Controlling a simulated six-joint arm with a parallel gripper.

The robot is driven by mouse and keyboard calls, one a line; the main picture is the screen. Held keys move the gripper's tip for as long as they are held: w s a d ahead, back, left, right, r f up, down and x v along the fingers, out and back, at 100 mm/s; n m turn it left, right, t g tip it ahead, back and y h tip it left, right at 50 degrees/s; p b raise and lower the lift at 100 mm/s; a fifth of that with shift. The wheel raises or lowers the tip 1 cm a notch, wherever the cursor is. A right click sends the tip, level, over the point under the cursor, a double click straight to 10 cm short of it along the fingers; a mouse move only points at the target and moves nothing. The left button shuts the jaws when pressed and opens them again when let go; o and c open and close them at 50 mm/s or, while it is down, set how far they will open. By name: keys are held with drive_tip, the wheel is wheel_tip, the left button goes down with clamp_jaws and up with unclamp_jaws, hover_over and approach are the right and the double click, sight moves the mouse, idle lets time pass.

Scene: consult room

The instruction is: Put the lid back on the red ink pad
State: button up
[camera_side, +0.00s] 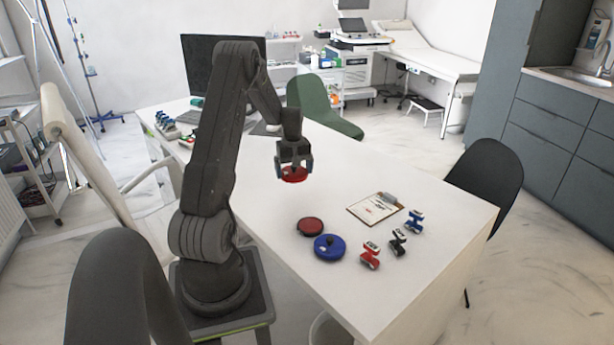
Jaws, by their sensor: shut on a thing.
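The red ink pad (310,226) lies open on the white table, a round red tin with a dark red top face. My gripper (294,168) is shut on the red lid (294,176), a round red disc. It holds the lid above the table, up and to the left of the pad in the picture. The lid and the pad are apart. The fingertips partly hide the top of the lid.
A blue ink pad (329,247) with a knobbed lid sits close beside the red pad. Red (370,256), black (398,241) and blue (414,221) stamps stand to the right. A clipboard (372,208) lies behind them. The table (270,215) is clear left of the pads.

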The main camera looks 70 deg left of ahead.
sight(311, 225)
drive_tip(key=d+n, duration=0.1)
drive_tip(key=d, duration=0.3)
drive_tip(key=d+f+n, duration=0.1)
drive_tip(key=d+n, duration=0.1)
drive_tip(key=d, duration=0.3)
drive_tip(key=w+d+f+n, duration=0.1)
drive_tip(key=d+n, duration=0.1)
drive_tip(key=d, duration=0.3)
drive_tip(key=shift+f, duration=3.25)
drive_tip(key=shift+f, duration=0.15)
drive_tip(key=o, duration=0.6)
drive_tip(key=shift+c, duration=0.2)
drive_tip(key=shift+r, duration=3.55)
drive_tip(key=shift+c, duration=0.3)
